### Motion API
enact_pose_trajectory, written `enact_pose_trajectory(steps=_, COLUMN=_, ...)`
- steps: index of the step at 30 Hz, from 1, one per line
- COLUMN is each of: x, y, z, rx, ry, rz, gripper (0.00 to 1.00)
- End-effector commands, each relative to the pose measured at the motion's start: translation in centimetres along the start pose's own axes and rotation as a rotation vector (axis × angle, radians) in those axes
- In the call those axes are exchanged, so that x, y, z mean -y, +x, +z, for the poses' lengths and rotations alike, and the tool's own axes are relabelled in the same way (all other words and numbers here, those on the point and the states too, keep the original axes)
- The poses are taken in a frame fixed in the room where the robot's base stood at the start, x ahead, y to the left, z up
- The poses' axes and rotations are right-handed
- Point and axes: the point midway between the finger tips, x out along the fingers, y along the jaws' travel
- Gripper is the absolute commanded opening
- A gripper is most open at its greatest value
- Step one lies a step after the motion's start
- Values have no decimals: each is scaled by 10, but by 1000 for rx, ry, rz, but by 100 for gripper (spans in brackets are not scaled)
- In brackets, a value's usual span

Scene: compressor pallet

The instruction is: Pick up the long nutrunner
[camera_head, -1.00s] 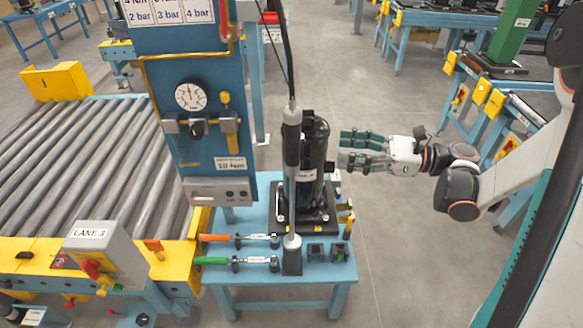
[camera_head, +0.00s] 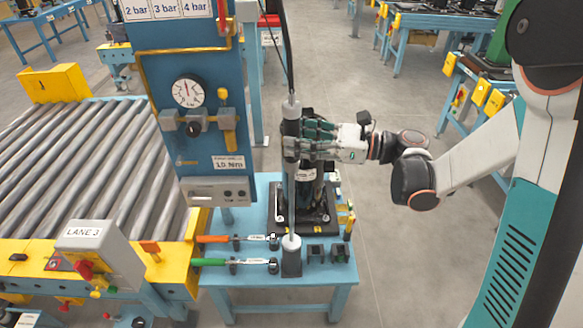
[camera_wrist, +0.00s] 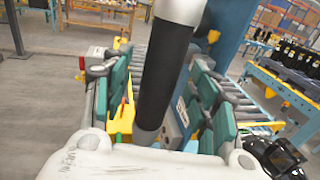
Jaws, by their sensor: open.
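The long nutrunner (camera_head: 291,128) is a tall dark tool with grey parts. It stands upright at the front of the small blue table, with a cable running up from its top. My gripper (camera_head: 303,138) is level with its upper body, reaching in from the right. In the wrist view the nutrunner's black grip and silver top (camera_wrist: 165,75) stand between the two green-padded fingers (camera_wrist: 160,105). The fingers are open, one on each side, with gaps visible. The nutrunner's lower end is in a dark holder (camera_head: 291,262).
A black compressor (camera_head: 320,212) stands just behind the nutrunner, partly hidden by my gripper. Orange (camera_head: 214,239) and green (camera_head: 210,262) handled wrenches lie on the blue table (camera_head: 262,282). A blue panel with a gauge (camera_head: 188,92) rises on the left, beside the roller conveyor (camera_head: 80,165).

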Motion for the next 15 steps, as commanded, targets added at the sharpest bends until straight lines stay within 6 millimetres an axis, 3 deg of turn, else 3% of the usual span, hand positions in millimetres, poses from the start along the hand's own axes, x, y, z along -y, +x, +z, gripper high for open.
enact_pose_trajectory(steps=4, x=0, y=16, z=-1, rx=0, ry=0, rz=2, gripper=54)
enact_pose_trajectory(steps=12, x=0, y=19, z=0, rx=0, ry=0, rz=0, gripper=54)
enact_pose_trajectory(steps=15, x=0, y=18, z=0, rx=0, ry=0, rz=0, gripper=34)
